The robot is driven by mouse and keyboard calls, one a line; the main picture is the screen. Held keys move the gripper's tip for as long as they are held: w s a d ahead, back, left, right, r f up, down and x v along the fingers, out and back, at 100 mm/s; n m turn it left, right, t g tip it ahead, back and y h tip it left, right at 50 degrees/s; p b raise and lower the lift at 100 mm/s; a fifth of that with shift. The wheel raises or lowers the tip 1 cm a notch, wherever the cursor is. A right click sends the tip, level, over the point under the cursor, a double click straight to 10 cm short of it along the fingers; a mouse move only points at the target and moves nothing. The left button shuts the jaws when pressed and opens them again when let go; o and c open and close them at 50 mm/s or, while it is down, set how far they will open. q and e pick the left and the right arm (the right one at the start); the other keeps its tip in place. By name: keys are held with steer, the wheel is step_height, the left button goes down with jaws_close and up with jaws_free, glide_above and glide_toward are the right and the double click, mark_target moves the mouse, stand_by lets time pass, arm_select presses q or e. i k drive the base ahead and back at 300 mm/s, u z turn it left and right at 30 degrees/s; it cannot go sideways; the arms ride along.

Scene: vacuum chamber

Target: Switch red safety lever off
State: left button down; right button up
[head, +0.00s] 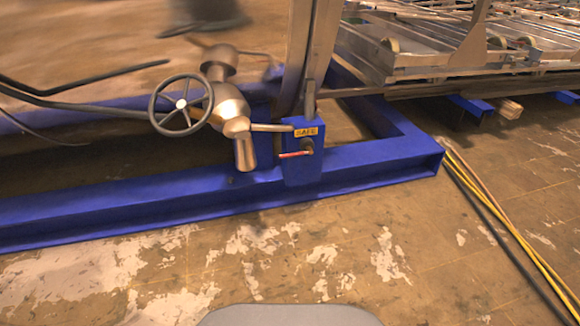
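The red safety lever (294,155) is a thin red handle on the front of a blue box (303,174) on the blue frame. It lies about level and points left from a dark pivot at its right end. Neither of my grippers shows in the head view.
A valve with a handwheel (181,104) and metal body stands left of the lever. A blue beam (120,205) runs along the floor. Yellow cables (515,238) lie at right. Metal racks (450,60) fill the back right. The floor in front is clear.

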mark_target(292, 155)
steer(key=z, duration=0.6)
steer(key=i, duration=1.35)
steer(key=u, duration=0.6)
